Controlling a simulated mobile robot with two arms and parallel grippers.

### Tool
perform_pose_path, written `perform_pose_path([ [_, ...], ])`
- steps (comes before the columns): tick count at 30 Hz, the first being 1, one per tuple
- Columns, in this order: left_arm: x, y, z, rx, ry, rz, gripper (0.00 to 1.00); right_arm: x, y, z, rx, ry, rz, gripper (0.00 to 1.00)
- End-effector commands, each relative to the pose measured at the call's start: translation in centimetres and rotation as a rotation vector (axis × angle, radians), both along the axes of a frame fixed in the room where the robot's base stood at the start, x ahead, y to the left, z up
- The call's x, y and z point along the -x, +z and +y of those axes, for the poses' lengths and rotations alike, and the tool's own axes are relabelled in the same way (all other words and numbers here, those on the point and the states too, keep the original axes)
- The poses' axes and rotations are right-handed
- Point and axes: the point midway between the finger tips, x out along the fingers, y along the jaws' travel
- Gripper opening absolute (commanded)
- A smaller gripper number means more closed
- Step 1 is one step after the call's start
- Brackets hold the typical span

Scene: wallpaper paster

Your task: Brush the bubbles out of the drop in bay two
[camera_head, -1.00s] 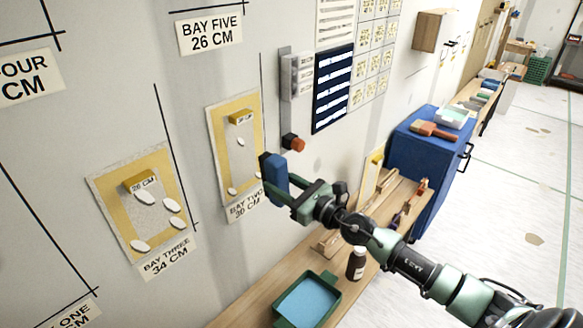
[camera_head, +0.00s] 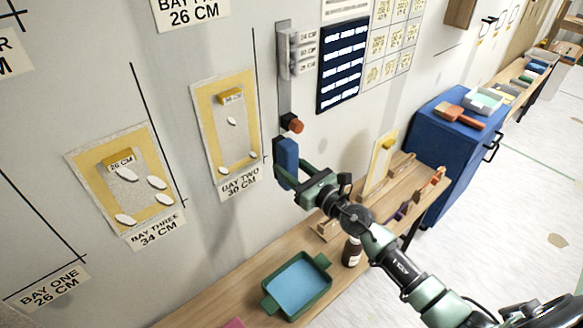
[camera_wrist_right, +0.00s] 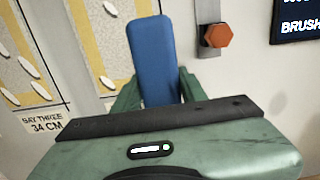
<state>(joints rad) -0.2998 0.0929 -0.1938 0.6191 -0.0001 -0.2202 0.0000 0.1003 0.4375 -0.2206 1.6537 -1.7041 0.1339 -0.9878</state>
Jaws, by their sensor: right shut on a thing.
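The drop in bay two (camera_head: 241,135) is a yellow-bordered panel on the wall with a speckled middle, above the label "BAY TWO 30 CM" (camera_head: 238,190). A few white oval bubbles show on it, one near the middle (camera_head: 231,121) and others near its bottom edge. My right gripper (camera_head: 300,183) is shut on a blue block-like tool (camera_head: 288,160), held upright to the right of the drop and apart from it. The tool also shows in the right wrist view (camera_wrist_right: 155,55). Any bristles on it are hidden. My left gripper is not in view.
The bay three drop (camera_head: 122,180), with several bubbles, hangs to the left. A red knob on a metal rail (camera_head: 291,124) is just above the tool. Below are a wooden bench, a green tray (camera_head: 297,284) and a dark bottle (camera_head: 352,250). A blue cabinet (camera_head: 432,140) stands right.

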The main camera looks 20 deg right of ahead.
Motion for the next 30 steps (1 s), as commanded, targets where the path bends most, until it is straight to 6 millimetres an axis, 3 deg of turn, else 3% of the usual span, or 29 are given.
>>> perform_pose_path([
  [6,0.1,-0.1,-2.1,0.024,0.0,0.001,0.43,-2.5,0.2,0.9,-0.004,0.0,-0.004,0.0],
  [15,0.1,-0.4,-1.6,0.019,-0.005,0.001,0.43,-5.0,0.2,1.8,-0.001,0.0,-0.004,0.0],
  [30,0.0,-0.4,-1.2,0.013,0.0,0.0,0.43,-5.5,0.2,2.0,-0.002,0.0,-0.002,0.0],
])
